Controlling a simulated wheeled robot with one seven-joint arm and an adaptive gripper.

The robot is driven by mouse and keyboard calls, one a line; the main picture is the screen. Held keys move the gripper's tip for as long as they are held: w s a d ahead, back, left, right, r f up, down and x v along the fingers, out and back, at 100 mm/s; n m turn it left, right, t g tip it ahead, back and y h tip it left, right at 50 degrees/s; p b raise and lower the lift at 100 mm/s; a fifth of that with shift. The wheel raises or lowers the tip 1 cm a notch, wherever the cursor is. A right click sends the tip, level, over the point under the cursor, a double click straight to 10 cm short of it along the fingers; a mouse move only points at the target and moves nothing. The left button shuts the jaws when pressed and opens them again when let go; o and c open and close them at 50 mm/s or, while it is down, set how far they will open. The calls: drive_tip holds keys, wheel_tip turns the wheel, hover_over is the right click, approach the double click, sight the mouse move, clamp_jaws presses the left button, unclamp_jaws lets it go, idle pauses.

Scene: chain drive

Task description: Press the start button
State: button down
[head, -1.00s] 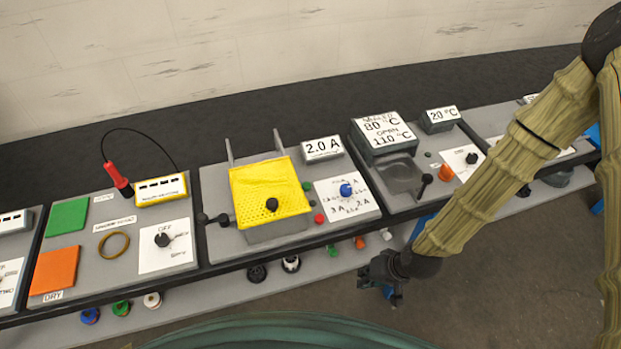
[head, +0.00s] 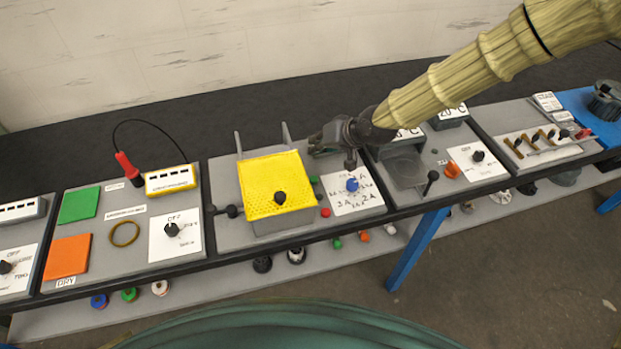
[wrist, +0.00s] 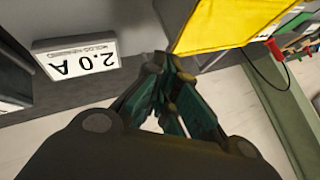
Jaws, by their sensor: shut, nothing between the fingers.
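A small green button (head: 313,180) and a red button (head: 325,212) sit at the right side of the yellow-covered station in the head view. No lettering on them can be read, so I cannot tell by label which is start. My gripper (head: 322,148) is shut and empty. It hangs over the back right of that station, behind the buttons and close to the yellow cover (head: 262,178). In the wrist view my fingers (wrist: 168,75) point between the cover (wrist: 225,25) and the 2.0 A display (wrist: 75,60). Both buttons are out of the wrist view.
A blue knob (head: 352,185) on a white dial plate stands right of the buttons. A black knob (head: 279,197) is on the cover's front. Two grey posts (head: 286,134) rise behind the cover. A grey station with a black lever (head: 430,182) lies to the right.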

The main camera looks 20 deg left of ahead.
sight(316, 176)
idle(0.4)
drive_tip(key=shift+f+b, duration=2.45)
drive_tip(key=shift+f, duration=1.9)
drive_tip(key=shift+f, duration=0.15)
drive_tip(key=shift+f, duration=0.3)
drive_tip(key=shift+f+b, duration=0.45)
drive_tip(key=shift+f, duration=0.05)
drive_tip(key=shift+r, duration=0.1)
drive_tip(key=shift+r+p, duration=0.5)
drive_tip(key=shift+r, duration=0.35)
drive_tip(key=shift+r, duration=0.1)
drive_tip(key=shift+r+p, duration=1.35)
drive_tip(key=shift+r, duration=1.05)
